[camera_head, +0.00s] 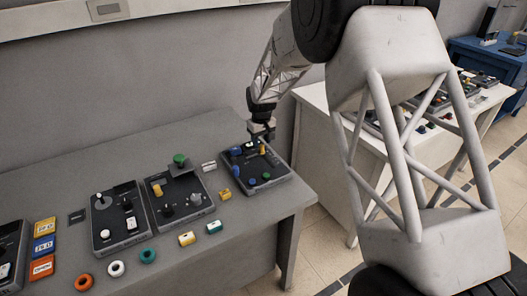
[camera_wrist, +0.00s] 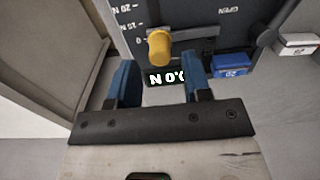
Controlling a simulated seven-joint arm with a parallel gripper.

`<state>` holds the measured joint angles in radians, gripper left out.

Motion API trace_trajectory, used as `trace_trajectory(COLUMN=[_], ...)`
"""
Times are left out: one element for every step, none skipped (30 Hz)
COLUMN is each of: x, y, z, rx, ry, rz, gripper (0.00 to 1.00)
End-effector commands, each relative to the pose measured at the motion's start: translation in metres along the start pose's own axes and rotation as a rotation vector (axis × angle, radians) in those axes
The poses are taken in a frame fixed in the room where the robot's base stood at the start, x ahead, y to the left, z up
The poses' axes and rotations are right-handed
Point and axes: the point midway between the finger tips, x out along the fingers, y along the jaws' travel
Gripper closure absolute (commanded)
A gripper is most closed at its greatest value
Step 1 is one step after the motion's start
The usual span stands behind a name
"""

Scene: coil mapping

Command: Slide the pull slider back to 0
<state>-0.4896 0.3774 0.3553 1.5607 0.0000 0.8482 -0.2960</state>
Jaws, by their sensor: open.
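The pull slider's yellow knob (camera_wrist: 160,47) shows in the wrist view beside a scale marked in N, close to the 0 mark. It stands just beyond and between the tips of my gripper's two blue fingers (camera_wrist: 160,62), which are apart and show a gap on both sides. A small display (camera_wrist: 166,77) under the knob seems to read 0.0 N, upside down. In the head view my gripper (camera_head: 262,131) hangs over the back of the right-hand dark panel (camera_head: 280,175), close to a yellow knob (camera_head: 263,150). Contact cannot be told.
More control panels (camera_head: 137,237) and coloured rings, such as an orange one (camera_head: 83,282), stand to the left. The grey table (camera_head: 190,270) has free room in front.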

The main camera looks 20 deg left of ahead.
Motion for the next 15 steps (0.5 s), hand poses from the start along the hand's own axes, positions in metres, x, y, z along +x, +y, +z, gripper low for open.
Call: trace_trajectory(x=[-0.003,-0.005,-0.007,-0.009,-0.011,-0.013,-0.015,-0.017,-0.019,-0.021,-0.022,-0.025,-0.026,-0.028,-0.03], y=[0.0,0.0,0.0,0.0,0.0,0.0,0.0,0.0,0.0,0.0,0.0,0.0,0.0,0.0,0.0], z=[0.0,0.0,0.0,0.0,0.0,0.0,0.0,0.0,0.0,0.0,0.0,0.0,0.0,0.0,0.0], rx=[0.0,0.0,0.0,0.0,0.0,0.0,0.0,0.0,0.0,0.0,0.0,0.0,0.0,0.0,0.0], ry=[0.001,0.0,0.0,0.0,0.0,0.001,0.001,0.001,0.001,0.002,0.002,0.001,0.001,0.001,0.001], rz=[0.0,0.0,0.0,0.0,0.0,0.0,0.0,0.0,0.0,0.0,0.0,0.0,0.0,0.0,0.0], gripper=[0.55,0.55,0.55,0.55,0.55,0.55,0.55,0.55,0.55,0.55,0.55,0.55,0.55,0.55,0.55])
